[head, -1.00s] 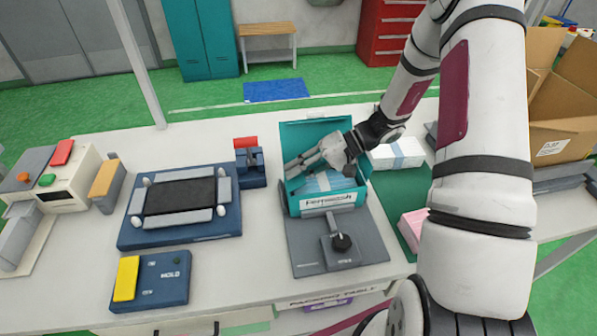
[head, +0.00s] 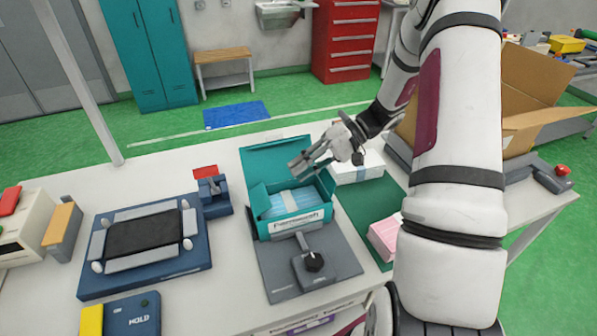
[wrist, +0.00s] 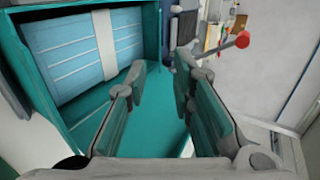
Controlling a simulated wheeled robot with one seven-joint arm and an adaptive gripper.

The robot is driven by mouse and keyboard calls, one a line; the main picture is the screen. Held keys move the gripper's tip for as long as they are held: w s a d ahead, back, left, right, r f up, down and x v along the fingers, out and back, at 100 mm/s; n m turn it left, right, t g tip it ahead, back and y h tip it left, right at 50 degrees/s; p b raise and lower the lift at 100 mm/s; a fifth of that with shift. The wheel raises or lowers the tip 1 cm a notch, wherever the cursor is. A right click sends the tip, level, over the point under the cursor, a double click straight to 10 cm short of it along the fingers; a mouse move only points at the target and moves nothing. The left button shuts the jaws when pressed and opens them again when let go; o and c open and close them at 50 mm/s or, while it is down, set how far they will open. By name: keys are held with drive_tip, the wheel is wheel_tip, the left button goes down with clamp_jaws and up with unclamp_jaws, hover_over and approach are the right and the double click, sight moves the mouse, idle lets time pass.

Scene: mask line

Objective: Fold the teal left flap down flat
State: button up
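The teal box (head: 262,228) holds blue pleated masks (head: 292,203) and sits on a grey fixture, its lid (head: 262,160) open at the back. The teal left flap (head: 257,200) shows as a narrow panel at the box's left edge and looks raised; its exact angle is hard to tell. My gripper (head: 301,164) is above the back right of the box, apart from the left flap. In the wrist view my gripper (wrist: 160,92) is open, with no object between its fingers; a teal panel shows below them and the masks (wrist: 85,50) lie at upper left.
The grey fixture (head: 335,258) has a black-knobbed clamp (head: 313,263) in front of the box. A white pack (head: 357,168) and a pink pack (head: 384,236) lie on a green mat at right. A navy stand (head: 213,203) with a red top is close at left.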

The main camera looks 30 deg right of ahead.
drive_tip(key=shift+a, duration=0.1)
drive_tip(key=c, duration=0.4)
drive_tip(key=a+r+n+g+h+p, duration=0.1)
drive_tip(key=a+n, duration=0.1)
drive_tip(key=n, duration=0.1)
drive_tip(key=a+r+n+g+h+p, duration=0.1)
drive_tip(key=a+r+n+h+p, duration=0.1)
drive_tip(key=n, duration=0.1)
drive_tip(key=a+r+n+g+h+p, duration=0.1)
drive_tip(key=a+r+n, duration=0.1)
drive_tip(key=n, duration=0.2)
drive_tip(key=shift+s+r+h, duration=0.25)
drive_tip(key=shift+h, duration=0.15)
clamp_jaws()
drive_tip(key=w+a+r+n+t+h+p, duration=0.1)
drive_tip(key=w+a+r+n+h+p, duration=0.25)
drive_tip(key=r+n, duration=0.35)
drive_tip(key=n, duration=0.1)
hover_over(254, 200)
drive_tip(key=f, duration=1)
drive_tip(key=shift+s+a, duration=0.1)
drive_tip(key=shift+a, duration=0.1)
drive_tip(key=f, duration=0.1)
drive_tip(key=d+f, duration=0.1)
drive_tip(key=f, duration=0.1)
drive_tip(key=shift+d+f+p, duration=0.1)
drive_tip(key=shift+p, duration=0.3)
drive_tip(key=shift+d+f, duration=0.3)
drive_tip(key=shift+f, duration=0.35)
